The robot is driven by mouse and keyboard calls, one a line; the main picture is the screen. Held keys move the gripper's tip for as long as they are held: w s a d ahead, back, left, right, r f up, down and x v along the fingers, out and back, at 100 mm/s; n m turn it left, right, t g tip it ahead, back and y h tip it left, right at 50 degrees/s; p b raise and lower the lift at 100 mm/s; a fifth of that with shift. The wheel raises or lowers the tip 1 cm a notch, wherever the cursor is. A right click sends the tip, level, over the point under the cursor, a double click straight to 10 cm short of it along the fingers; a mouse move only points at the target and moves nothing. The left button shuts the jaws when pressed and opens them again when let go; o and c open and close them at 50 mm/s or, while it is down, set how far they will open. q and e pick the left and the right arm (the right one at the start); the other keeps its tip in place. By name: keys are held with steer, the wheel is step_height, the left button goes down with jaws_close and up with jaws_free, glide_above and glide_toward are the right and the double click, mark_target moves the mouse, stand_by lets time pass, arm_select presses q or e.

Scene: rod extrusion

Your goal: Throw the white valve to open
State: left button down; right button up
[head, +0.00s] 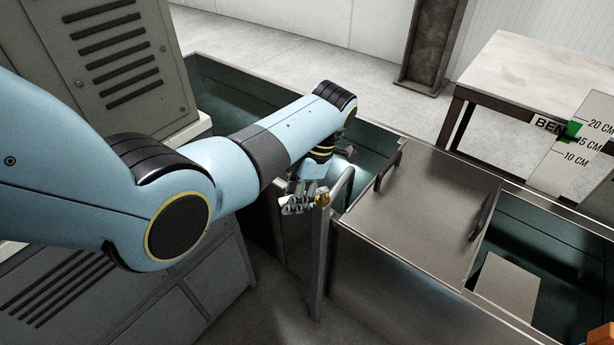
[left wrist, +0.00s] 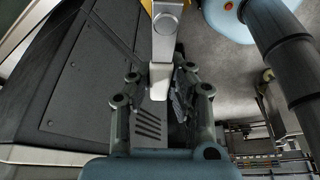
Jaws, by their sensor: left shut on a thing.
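The white valve's handle (left wrist: 163,45) is a pale, straight lever that runs down from the top of the left wrist view, with a yellow part at its upper end. My left gripper (left wrist: 160,88) has its fingers on both sides of the lever's lower end and is shut on it. In the head view, my left gripper (head: 300,200) is beside the brass-coloured valve body (head: 323,197) at the top of a grey upright pipe (head: 319,260). The handle is mostly hidden there by the fingers. My right gripper is not in view.
A metal tank with a steel lid (head: 425,205) stands right of the pipe, with a curved metal rail (head: 344,182) close to the gripper. A grey cabinet (head: 110,60) stands at the left. A table (head: 535,75) and a depth-marked panel (head: 580,145) are at the right.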

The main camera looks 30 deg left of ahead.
arm_select(q)
steer(key=shift+s+d, duration=0.1)
steer(key=shift+s+d+n+h+p, duration=0.25)
steer(key=shift+d+n+p, duration=0.2)
steer(key=shift+n, duration=0.55)
steer(key=shift+s+d+n+h+p, duration=0.15)
steer(key=shift+d+n+h+p, duration=0.3)
steer(key=shift+n, duration=0.55)
steer(key=c, duration=1.2)
jaws_free()
steer(key=shift+d, duration=0.1)
